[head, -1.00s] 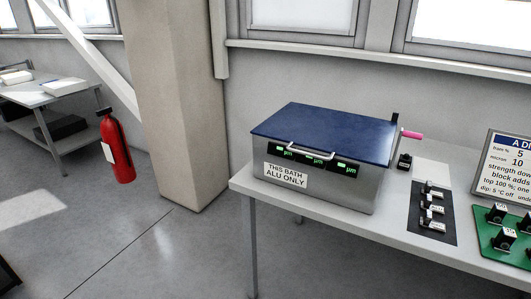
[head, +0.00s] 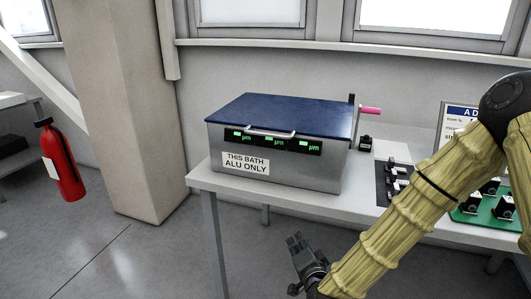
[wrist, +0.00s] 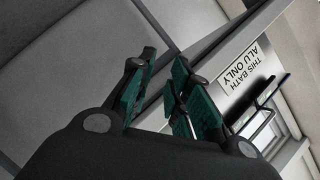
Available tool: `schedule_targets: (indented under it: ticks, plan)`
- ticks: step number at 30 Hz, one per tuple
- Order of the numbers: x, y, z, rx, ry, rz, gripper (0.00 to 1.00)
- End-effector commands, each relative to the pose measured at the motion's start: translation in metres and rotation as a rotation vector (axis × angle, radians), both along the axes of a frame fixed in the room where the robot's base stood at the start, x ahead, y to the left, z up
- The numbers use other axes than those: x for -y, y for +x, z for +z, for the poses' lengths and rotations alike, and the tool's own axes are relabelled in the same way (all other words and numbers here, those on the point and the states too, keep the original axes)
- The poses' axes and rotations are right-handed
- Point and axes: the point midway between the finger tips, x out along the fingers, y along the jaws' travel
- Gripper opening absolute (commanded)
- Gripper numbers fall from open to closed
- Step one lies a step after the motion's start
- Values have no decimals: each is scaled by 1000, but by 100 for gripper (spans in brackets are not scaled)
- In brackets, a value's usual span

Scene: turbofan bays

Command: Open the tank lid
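The tank (head: 285,168) is a grey metal box on the table. Its dark blue lid (head: 285,113) lies shut on top, with a silver bar handle (head: 270,133) along the front edge. A white label on the front reads "THIS BATH ALU ONLY". My gripper (head: 295,243) is low in front of the table, below the tank and apart from it. In the wrist view, my gripper's green-padded fingers (wrist: 160,88) are spread with nothing between them. The label (wrist: 241,75) and the handle (wrist: 255,117) show at the right there, beyond the fingers.
The table (head: 290,202) has its front edge between my gripper and the tank. A pink-handled lever (head: 370,110) stands at the tank's right. A black mat with small parts (head: 381,190) and a green board (head: 468,210) lie further right. A red extinguisher (head: 62,165) is at left.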

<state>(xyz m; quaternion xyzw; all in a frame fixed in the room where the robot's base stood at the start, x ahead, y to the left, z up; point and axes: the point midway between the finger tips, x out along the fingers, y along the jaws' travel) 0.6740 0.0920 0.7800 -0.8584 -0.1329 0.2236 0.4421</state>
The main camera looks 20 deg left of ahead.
Motion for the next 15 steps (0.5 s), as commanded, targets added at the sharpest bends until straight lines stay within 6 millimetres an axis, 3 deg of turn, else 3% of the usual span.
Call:
schedule_targets:
  ticks: [1, 3, 7, 10, 15]
  plan:
    - [-23, 15, 29, 76, 95, -14, 19]
    - [-48, 27, 81, 169, 229, -32, 19]
    - [-78, 34, 163, 300, 439, -46, 19]
    - [-90, 32, 206, 362, 548, -49, 19]
    - [-98, 30, 238, 403, 627, -48, 19]
